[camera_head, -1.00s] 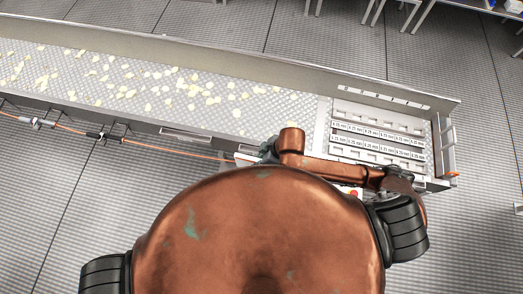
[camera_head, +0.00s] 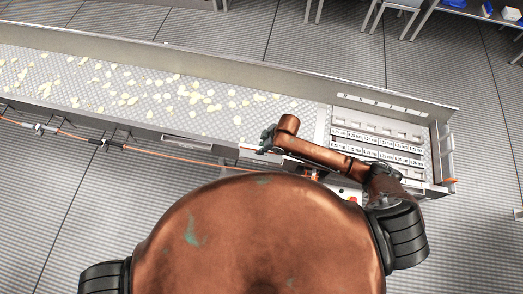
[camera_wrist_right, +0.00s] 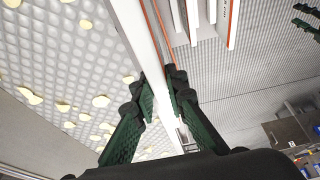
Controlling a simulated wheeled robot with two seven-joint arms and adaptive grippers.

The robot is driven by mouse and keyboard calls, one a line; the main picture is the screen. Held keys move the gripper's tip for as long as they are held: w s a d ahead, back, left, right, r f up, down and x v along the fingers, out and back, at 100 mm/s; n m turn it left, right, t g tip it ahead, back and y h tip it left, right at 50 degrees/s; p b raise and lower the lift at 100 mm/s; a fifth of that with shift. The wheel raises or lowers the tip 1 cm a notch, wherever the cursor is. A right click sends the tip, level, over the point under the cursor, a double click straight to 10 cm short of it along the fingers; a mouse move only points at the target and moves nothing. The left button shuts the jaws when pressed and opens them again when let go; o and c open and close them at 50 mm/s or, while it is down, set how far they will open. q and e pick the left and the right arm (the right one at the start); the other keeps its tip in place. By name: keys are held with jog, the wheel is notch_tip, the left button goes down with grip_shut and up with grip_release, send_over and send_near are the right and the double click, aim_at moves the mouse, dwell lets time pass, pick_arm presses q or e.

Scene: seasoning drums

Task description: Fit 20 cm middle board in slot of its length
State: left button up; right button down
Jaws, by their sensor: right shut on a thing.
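My right gripper (camera_head: 265,141) is at the near rim of the drum's long bed, left of the slotted panel. In the right wrist view its two green fingers (camera_wrist_right: 161,98) are closed on a thin pale piece, which I take to be the board. A long white strip (camera_wrist_right: 148,45) runs between and past the fingers; I cannot tell where the board ends and the rim begins. The slotted panel (camera_head: 378,124), with rows of white labelled strips, is at the bed's right end. Its near left part is hidden by my right arm. My left gripper is not in view.
The bed (camera_head: 150,90) holds many scattered yellow chips. A tall metal wall (camera_head: 240,72) runs along its far side. An orange cable (camera_head: 165,149) runs along the near side. Several white strips (camera_wrist_right: 205,18) show beyond the rim in the wrist view.

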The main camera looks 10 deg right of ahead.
jog(key=shift+w+f+p, duration=0.15)
jog(key=shift+f, duration=0.75)
jog(key=shift+w+f+p, duration=0.15)
jog(key=shift+f, duration=0.75)
jog(key=shift+f, duration=0.1)
jog(key=c, duration=1.9)
grip_release()
jog(key=shift+d, duration=0.1)
jog(key=shift+c, duration=0.2)
jog(key=v, duration=1.2)
jog(key=shift+s, duration=0.1)
jog(key=shift+d, duration=0.1)
